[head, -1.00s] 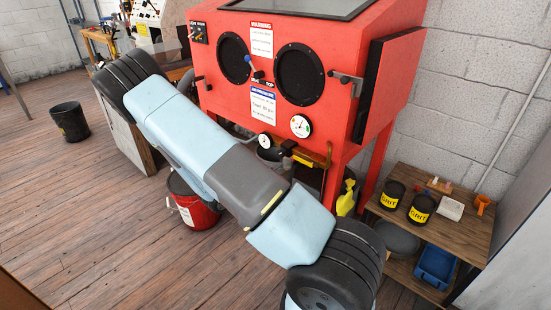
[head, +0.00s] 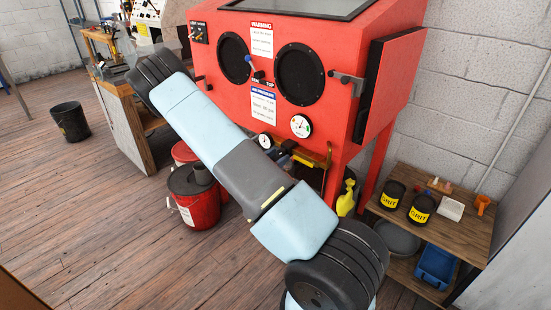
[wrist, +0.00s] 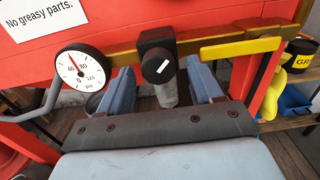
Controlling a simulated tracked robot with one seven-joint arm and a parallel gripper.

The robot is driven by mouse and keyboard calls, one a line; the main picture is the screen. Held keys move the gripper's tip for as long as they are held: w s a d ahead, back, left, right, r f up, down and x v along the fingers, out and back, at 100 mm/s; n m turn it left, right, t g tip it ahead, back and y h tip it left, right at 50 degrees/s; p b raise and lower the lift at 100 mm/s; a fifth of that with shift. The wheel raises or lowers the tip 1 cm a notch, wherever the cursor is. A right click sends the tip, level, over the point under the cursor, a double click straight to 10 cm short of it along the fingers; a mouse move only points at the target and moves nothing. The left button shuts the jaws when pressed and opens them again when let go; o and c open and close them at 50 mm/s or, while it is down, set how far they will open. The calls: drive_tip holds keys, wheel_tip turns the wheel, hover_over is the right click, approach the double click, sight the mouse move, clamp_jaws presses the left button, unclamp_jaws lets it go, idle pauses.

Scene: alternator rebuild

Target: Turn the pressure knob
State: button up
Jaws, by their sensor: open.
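The pressure knob (wrist: 158,64) is a black block-like knob with a white mark on its face. It sits on a brass pipe below the red cabinet, above a grey cylindrical body (wrist: 167,93). My gripper (wrist: 160,82) is open, with one blue finger on each side of the knob and a gap visible on both sides. The fingers look apart from the knob. A round white gauge (wrist: 79,67) with a red needle, reading in psi, is left of the knob. In the head view, my arm hides most of the gripper and knob area.
A yellow valve handle (wrist: 240,48) extends right of the knob. The red blast cabinet (head: 345,35) stands behind, with a second gauge (head: 300,126). Red buckets (head: 195,205) stand on the floor to the left. A wooden shelf (head: 455,235) with grit cans is at right.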

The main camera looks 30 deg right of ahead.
drive_tip(key=c, duration=1.1)
drive_tip(key=shift+o, duration=0.2)
drive_tip(key=shift+a, duration=0.35)
drive_tip(key=shift+d, duration=0.3)
drive_tip(key=shift+d+n, duration=0.1)
drive_tip(key=shift+n, duration=0.4)
drive_tip(key=n, duration=0.3)
drive_tip(key=shift+n, duration=0.4)
drive_tip(key=shift+r+n, duration=0.1)
drive_tip(key=shift+n, duration=1.8)
